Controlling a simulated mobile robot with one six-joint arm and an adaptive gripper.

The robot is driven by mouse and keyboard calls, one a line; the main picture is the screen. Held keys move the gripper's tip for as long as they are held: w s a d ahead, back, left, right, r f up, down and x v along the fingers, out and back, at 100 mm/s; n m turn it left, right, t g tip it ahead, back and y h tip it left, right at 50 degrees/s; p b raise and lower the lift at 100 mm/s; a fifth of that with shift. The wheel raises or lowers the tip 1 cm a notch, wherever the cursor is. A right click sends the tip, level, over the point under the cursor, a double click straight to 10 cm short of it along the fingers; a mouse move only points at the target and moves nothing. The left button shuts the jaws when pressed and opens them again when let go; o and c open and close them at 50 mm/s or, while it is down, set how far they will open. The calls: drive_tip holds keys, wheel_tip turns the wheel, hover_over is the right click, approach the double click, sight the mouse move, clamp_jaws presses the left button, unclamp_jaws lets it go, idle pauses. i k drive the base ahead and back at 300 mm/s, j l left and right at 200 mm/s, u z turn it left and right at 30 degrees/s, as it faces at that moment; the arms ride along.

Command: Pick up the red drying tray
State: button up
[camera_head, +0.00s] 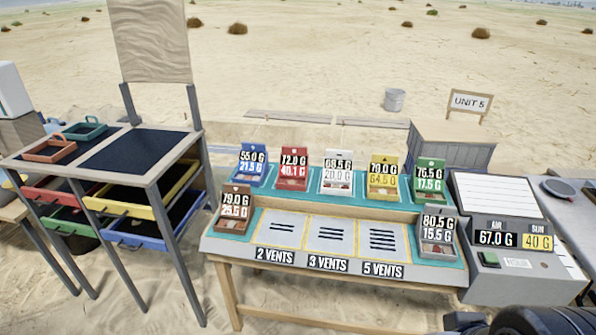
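A small red tray (291,184) stands in the back row of the sorting table, with a red card behind it reading 72.0 G and 40.1 G. It sits between a blue tray (249,180) and a white tray (336,187). A red drawer-like tray (47,196) is also in the left rack, under its top. A brownish-red open tray (40,156) lies on top of that rack beside a green one (85,135). I cannot tell from the picture which is meant by the drying tray.
The sorting table (225,246) also holds yellow, green, brown and grey trays, and panels marked 2, 3 and 5 vents. The rack (160,178) has yellow, blue and green drawers. A grey scale unit (520,277) stands at right. Sand lies open behind.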

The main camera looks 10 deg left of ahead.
sight(293, 165)
drive_tip(key=i+j+u, duration=0.35)
drive_tip(key=i, duration=0.55)
drive_tip(key=i+j+u, duration=0.1)
drive_tip(key=i+u, duration=0.2)
drive_tip(key=i, duration=0.55)
